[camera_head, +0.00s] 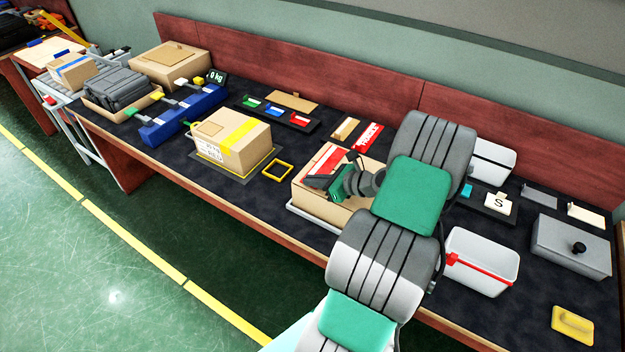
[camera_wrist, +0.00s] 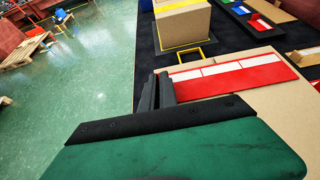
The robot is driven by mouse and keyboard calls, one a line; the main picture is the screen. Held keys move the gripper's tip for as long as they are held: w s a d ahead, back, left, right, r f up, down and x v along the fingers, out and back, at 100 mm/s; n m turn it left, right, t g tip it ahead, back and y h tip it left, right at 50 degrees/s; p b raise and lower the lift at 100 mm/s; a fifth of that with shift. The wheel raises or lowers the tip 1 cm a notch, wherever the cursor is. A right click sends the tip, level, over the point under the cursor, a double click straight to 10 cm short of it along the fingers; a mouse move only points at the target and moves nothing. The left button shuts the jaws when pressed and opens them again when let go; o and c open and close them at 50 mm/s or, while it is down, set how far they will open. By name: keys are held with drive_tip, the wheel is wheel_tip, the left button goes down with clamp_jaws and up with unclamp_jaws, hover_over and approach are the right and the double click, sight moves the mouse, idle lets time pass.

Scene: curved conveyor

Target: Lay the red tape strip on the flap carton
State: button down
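The red tape strip (camera_head: 327,157), red with white patches, lies flat across the carton's top. In the wrist view the strip (camera_wrist: 240,79) runs rightward from my fingers. My gripper (camera_head: 322,181) is over the carton's left part. In the wrist view its dark fingers (camera_wrist: 159,88) are close together at the strip's left end, which they partly hide.
A taped carton (camera_head: 232,145) and a yellow square frame (camera_head: 277,170) stand to the left. A red-and-white label (camera_head: 368,137) lies behind the carton. White bins (camera_head: 481,262) and a grey box (camera_head: 571,246) stand to the right.

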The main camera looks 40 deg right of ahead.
drive_tip(key=c, duration=1.6)
unclamp_jaws()
drive_tip(key=shift+o, duration=0.2)
drive_tip(key=shift+s, duration=0.1)
drive_tip(key=b+v, duration=0.1)
drive_tip(key=v, duration=0.6)
drive_tip(key=shift+s+d+r, duration=0.1)
drive_tip(key=shift+s+r, duration=0.1)
drive_tip(key=shift+s, duration=0.15)
